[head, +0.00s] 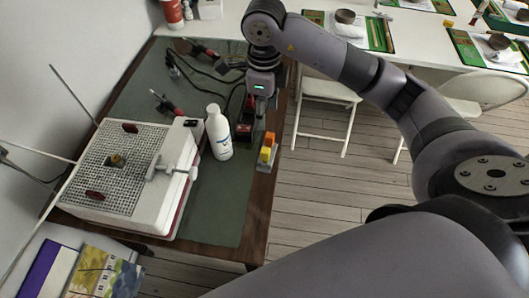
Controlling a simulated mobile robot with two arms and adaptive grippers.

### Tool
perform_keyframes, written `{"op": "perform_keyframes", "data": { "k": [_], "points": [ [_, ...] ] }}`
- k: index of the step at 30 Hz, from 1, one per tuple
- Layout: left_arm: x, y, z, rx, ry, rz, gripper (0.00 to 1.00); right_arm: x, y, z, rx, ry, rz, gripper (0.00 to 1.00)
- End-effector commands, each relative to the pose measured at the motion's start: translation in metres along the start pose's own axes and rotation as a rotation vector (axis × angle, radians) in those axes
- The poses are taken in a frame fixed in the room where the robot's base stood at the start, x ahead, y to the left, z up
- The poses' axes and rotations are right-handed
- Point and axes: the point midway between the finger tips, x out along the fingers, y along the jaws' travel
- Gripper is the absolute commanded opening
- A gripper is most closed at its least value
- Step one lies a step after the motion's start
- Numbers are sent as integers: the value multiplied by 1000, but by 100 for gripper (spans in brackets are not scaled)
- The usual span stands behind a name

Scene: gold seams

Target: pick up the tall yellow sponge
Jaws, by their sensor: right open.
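A small upright yellow sponge (265,155) stands near the right edge of the bench, with an orange block (270,138) close behind it. A grey piece shows at their foot; I cannot tell whether it is a holder. My right gripper (261,104) points down over the bench, behind the sponge and apart from it. It is open, with nothing seen in its fingers. My left gripper is not in view.
A white bottle (218,132) stands left of the sponge. Red and black items (244,128) lie below my right gripper. A white machine with a perforated top (118,160) fills the bench's left. The green mat (225,205) is clear in front.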

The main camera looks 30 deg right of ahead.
Motion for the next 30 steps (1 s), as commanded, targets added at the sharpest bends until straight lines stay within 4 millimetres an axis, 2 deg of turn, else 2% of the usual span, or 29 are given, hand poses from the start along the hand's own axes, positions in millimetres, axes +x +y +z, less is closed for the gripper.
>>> {"op": "perform_keyframes", "data": {
  "k": [6,10,20,24,30],
  "points": [
    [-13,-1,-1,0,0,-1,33,48,2,-1,0,4,6,45],
    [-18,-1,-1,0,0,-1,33,72,2,0,0,1,5,45],
    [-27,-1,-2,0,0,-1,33,101,2,-1,0,1,6,45],
    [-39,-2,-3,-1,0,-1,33,122,4,-4,0,1,7,45],
    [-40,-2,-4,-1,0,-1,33,143,3,-3,-1,-2,4,45]
  ]
}}
